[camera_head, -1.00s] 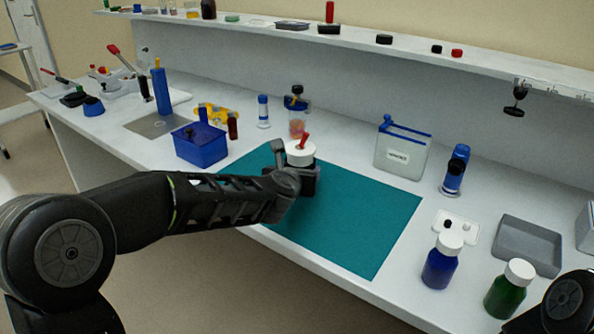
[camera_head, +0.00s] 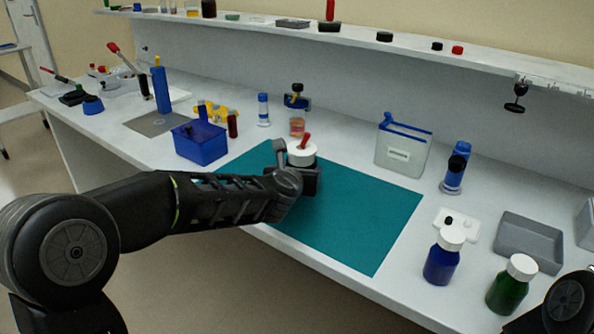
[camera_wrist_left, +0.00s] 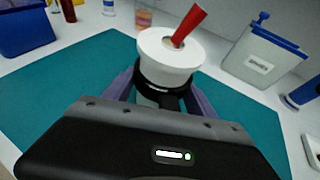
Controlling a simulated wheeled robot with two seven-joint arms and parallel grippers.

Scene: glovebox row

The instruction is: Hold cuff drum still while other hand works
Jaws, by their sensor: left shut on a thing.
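The cuff drum (camera_head: 301,153) is a white round drum with a dark lower ring and a red handle tilted out of its top. It stands upright on the teal mat (camera_head: 358,225). It also shows at the top middle of the left wrist view (camera_wrist_left: 168,58). My left gripper (camera_head: 303,174) is shut on the drum, its fingers on either side of the dark lower part. The gripper body hides the drum's base. At the bottom right of the head view a dark part of my right arm shows, but its gripper is out of frame.
A blue box (camera_head: 200,142) stands left of the mat. A clear bin with a blue rim (camera_head: 402,150) stands behind it. A blue bottle (camera_head: 442,258), a green bottle (camera_head: 511,284) and a grey tray (camera_head: 529,242) are at the right. The mat's right half is clear.

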